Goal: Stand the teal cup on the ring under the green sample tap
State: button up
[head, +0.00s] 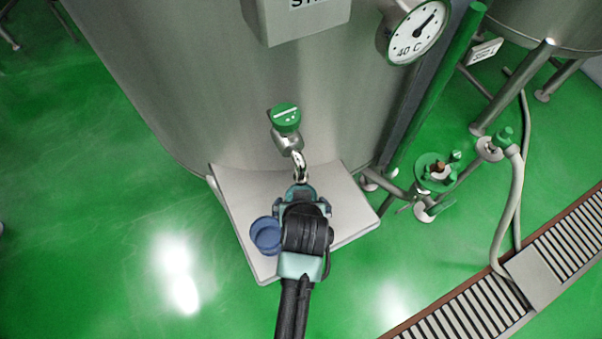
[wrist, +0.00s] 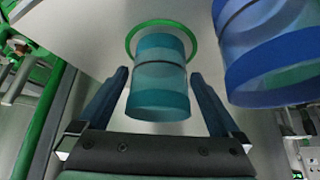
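The teal cup (wrist: 158,85) is between the fingers of my gripper (wrist: 160,85) in the wrist view. A narrow gap shows on each side of it, so the gripper looks open around it. The green ring (wrist: 128,40) on the pale shelf shows around the cup's far end; I cannot tell whether the cup rests on it. In the head view my gripper (head: 301,198) is just below the spout of the green sample tap (head: 286,118) and largely hides the cup and ring.
A blue cup (head: 266,236) stands on the shelf (head: 240,195) close left of my gripper; it looms at right in the wrist view (wrist: 275,55). The steel tank (head: 220,90) rises behind the shelf. A green pipe (head: 435,85) and valves stand to the right.

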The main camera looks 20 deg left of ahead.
jog(key=shift+s+d+r, duration=0.1)
jog(key=shift+r, duration=0.35)
jog(key=p+v, duration=0.1)
jog(key=v, duration=1)
jog(key=shift+r, duration=0.15)
jog(key=shift+s, duration=0.1)
